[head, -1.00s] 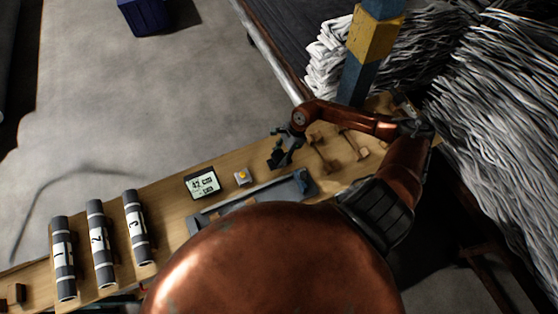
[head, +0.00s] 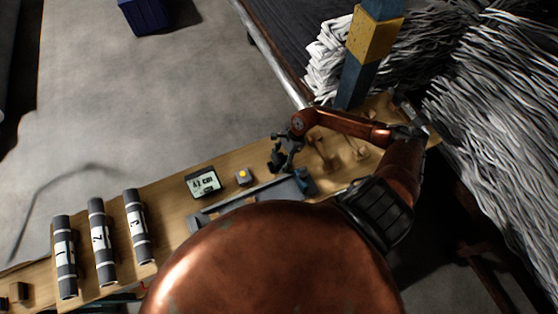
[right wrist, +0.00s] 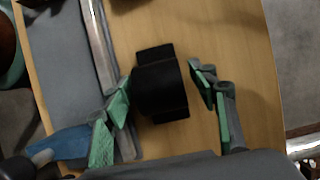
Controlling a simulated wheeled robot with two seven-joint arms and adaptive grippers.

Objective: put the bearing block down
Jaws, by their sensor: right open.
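The bearing block is a black block (right wrist: 160,83) on the wooden bench top in the right wrist view. It lies between the two green-padded fingers of my right gripper (right wrist: 161,76), which is open. The left finger is very close to the block; I cannot tell whether they touch. A gap shows on the right side. In the head view, my right gripper (head: 284,152) is over the bench beside the rail's far end, and the small, dark block there is hard to separate from the fingers. My left gripper is not in view.
The bench holds a grey rail (head: 245,198) with a blue end, a display (head: 203,182), a yellow-buttoned box (head: 243,176), wooden pegs (head: 322,152) and three numbered grey rolls (head: 102,242). A blue-and-yellow post (head: 372,45) stands behind. Bare bench shows right of the block.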

